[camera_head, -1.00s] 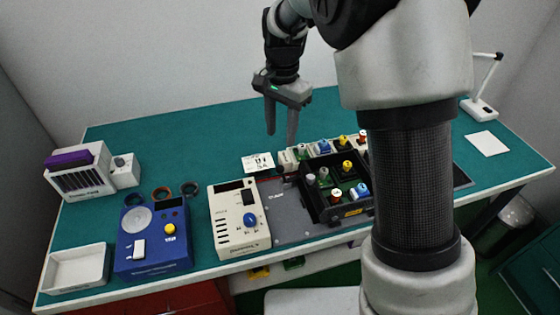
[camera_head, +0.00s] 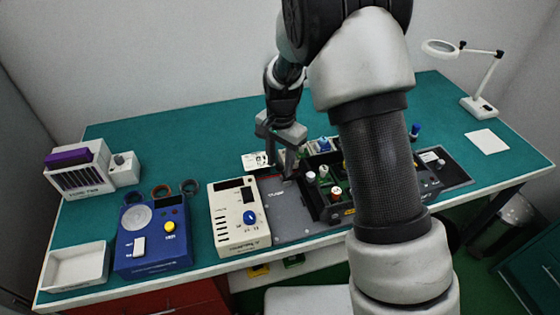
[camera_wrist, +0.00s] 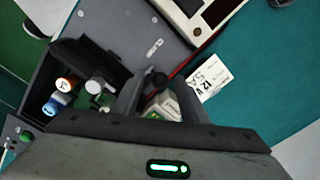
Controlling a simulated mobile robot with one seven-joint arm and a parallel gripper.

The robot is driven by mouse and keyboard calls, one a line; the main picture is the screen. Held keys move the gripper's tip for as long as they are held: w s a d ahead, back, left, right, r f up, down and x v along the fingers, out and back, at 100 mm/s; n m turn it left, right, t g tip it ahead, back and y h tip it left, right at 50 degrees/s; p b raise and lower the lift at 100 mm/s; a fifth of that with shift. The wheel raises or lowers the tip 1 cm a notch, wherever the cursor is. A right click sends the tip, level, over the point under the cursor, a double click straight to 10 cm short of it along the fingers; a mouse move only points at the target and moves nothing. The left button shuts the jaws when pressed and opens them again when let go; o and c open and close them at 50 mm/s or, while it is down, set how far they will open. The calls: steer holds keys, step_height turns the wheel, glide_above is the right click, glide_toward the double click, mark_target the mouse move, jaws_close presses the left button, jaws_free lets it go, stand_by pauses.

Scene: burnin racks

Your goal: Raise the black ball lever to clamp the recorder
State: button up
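My gripper (camera_head: 281,168) is low over the bench at the left rear corner of a black open box, pointing down. In the wrist view my gripper (camera_wrist: 160,92) has its two fingers apart, with a small black ball (camera_wrist: 158,79) seen between them; whether they touch it is unclear. The ball's shaft is mostly hidden. The black box (camera_wrist: 75,58) stands on a grey plate (camera_head: 285,215) and holds coloured cylindrical parts. I cannot tell for certain which unit is the recorder.
A cream instrument with a blue knob (camera_head: 228,228) stands left of the plate. A blue unit (camera_head: 150,258), a white tray (camera_head: 75,290) and a grey rack (camera_head: 82,187) are farther left. A magnifier lamp (camera_head: 485,85) stands right.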

jaws_close()
steer(key=shift+d, duration=0.1)
steer(key=shift+w+d+g+y+b, duration=0.15)
steer(key=shift+d+y+b, duration=0.15)
steer(key=shift+d+y, duration=0.2)
steer(key=shift+w+d+g+y+b, duration=0.1)
steer(key=shift+d+g+y+b, duration=0.05)
steer(key=shift+d+y+b, duration=0.3)
steer(key=shift+w+d+y, duration=0.1)
steer(key=shift+d+y, duration=0.25)
steer(key=shift+y, duration=0.5)
steer(key=shift+r, duration=0.1)
jaws_free()
